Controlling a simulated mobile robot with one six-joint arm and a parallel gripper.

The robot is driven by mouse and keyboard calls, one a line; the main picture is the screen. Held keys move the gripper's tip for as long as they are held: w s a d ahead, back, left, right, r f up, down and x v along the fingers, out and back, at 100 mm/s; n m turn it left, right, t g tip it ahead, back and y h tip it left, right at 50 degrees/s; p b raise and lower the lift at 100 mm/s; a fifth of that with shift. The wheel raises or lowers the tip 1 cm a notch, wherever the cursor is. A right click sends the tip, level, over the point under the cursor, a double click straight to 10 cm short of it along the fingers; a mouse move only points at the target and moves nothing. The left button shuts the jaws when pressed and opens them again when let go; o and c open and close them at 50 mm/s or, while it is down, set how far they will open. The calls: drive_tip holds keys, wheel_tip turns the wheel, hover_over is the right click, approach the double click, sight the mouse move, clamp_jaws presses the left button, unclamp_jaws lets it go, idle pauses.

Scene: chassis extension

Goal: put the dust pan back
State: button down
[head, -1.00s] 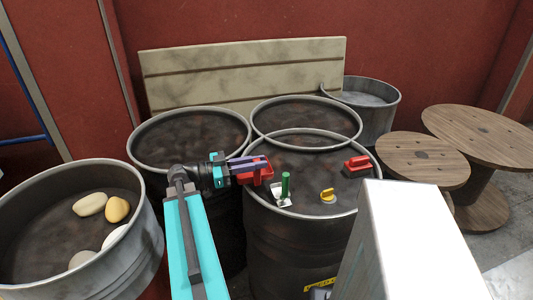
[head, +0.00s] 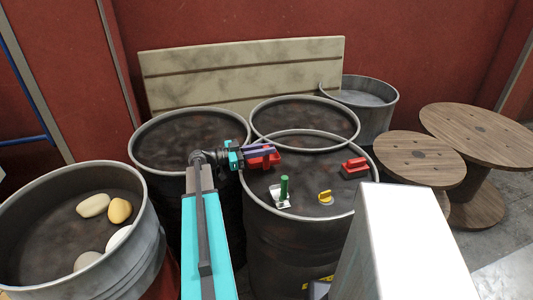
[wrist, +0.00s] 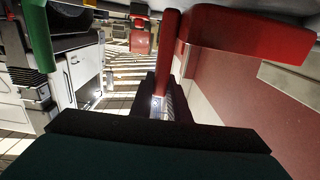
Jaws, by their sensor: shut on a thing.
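My gripper (head: 254,152) is shut on a red piece with a handle, which looks like the dust pan (head: 267,161). In the head view it is over the left part of the front dark barrel's top (head: 310,222); whether it touches the top I cannot tell. In the wrist view the red handle (wrist: 171,45) runs between the dark fingers, and the wide red body (wrist: 250,32) is at the upper right. The fingers hide part of the handle.
On the same barrel top are a white piece with an upright green handle (head: 284,185), a yellow piece (head: 325,196) and another red piece (head: 355,167). An open barrel (head: 140,228) with stones stands at left. Wooden spools (head: 420,160) stand at right.

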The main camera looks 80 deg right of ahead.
sight(265, 162)
drive_tip(key=shift+s+d, duration=0.1)
drive_tip(key=shift+d, duration=0.5)
drive_tip(key=shift+f, duration=0.1)
drive_tip(key=shift+f+p, duration=0.95)
drive_tip(key=shift+f, duration=0.75)
drive_tip(key=shift+f, duration=0.15)
drive_tip(key=c, duration=1.7)
unclamp_jaws()
drive_tip(key=shift+r, duration=0.2)
